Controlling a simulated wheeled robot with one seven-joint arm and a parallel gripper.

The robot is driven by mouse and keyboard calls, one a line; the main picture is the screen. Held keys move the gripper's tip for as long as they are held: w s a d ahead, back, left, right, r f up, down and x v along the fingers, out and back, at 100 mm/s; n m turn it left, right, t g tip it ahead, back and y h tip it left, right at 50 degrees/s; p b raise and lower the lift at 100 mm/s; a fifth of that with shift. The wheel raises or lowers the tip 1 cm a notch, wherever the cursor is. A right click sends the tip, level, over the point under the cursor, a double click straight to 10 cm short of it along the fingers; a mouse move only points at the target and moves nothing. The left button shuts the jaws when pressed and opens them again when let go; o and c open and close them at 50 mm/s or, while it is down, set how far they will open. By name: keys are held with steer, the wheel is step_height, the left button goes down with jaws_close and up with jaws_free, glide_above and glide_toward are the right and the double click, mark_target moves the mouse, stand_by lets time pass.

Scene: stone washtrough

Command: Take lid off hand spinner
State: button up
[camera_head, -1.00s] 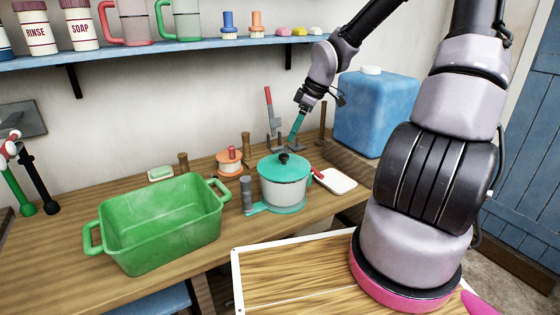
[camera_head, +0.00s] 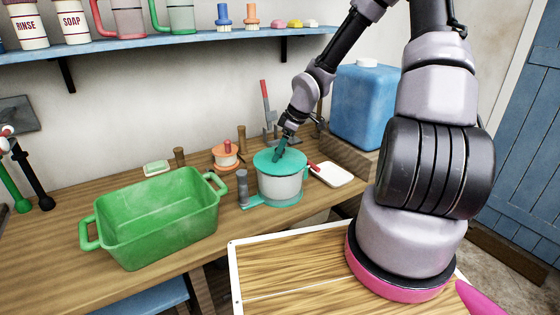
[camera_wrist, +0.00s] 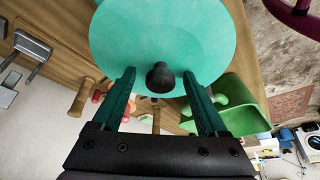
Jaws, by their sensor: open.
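The hand spinner (camera_head: 281,187) is a pale drum on a teal base, standing on the wooden counter. Its round teal lid (camera_head: 292,158) sits on top; in the wrist view the lid (camera_wrist: 160,35) fills the upper middle. My gripper (camera_head: 279,156) is over the lid. In the wrist view my gripper (camera_wrist: 158,76) is open, with one teal finger on each side of the knob and a gap to both. In the head view the fingers hide the knob.
A green basin (camera_head: 160,222) stands left of the spinner. A white board with a red handle (camera_head: 332,175) lies close on its right. An orange-topped pot (camera_head: 226,157) and wooden pegs stand behind left. A blue container (camera_head: 365,108) stands at the back right.

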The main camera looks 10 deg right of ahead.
jaws_close()
stand_by(0.3)
